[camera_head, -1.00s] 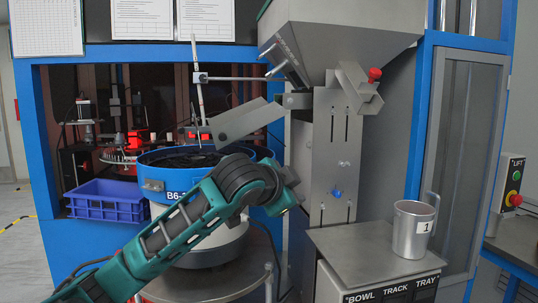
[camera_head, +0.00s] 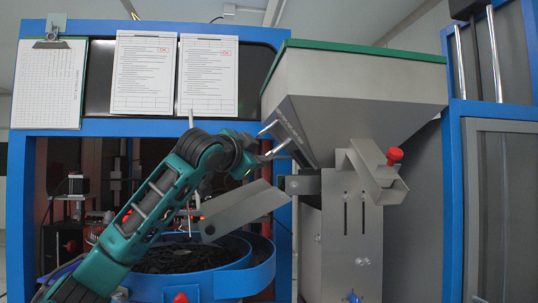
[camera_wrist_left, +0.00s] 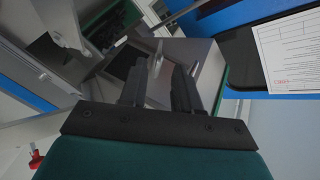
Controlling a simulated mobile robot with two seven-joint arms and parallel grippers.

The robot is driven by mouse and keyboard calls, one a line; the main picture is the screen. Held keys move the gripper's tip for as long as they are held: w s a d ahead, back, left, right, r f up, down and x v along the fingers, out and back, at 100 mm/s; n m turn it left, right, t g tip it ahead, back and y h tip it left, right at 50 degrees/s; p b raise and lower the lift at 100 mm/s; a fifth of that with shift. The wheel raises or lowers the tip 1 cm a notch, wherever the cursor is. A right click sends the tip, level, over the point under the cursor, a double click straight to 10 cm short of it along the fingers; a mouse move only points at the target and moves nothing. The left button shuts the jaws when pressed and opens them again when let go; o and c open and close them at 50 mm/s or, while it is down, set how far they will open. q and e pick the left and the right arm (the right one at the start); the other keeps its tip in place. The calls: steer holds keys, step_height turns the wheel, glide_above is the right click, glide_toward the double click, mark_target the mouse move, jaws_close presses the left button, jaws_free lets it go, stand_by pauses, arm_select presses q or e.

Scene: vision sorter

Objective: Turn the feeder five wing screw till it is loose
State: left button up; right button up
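The feeder's grey hopper (camera_head: 360,95) tapers down to an upright slotted plate (camera_head: 350,215). Small bright screws (camera_head: 362,262) sit on this plate, with a blue knob (camera_head: 352,297) at the bottom edge. A red knob (camera_head: 395,155) is on the angled bracket.
A grey chute (camera_head: 240,212) slopes over the blue bowl (camera_head: 200,278) below my left arm. Papers (camera_head: 143,75) and a clipboard (camera_head: 48,85) hang on the blue frame. A grey door panel (camera_head: 505,210) stands at the right.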

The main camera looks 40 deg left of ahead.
mark_target(271, 154)
arm_select(q)
steer(key=p+x, duration=0.1)
steer(key=x, duration=0.7)
steer(key=shift+f+p, duration=0.1)
steer(key=shift+p, duration=0.25)
jaws_close()
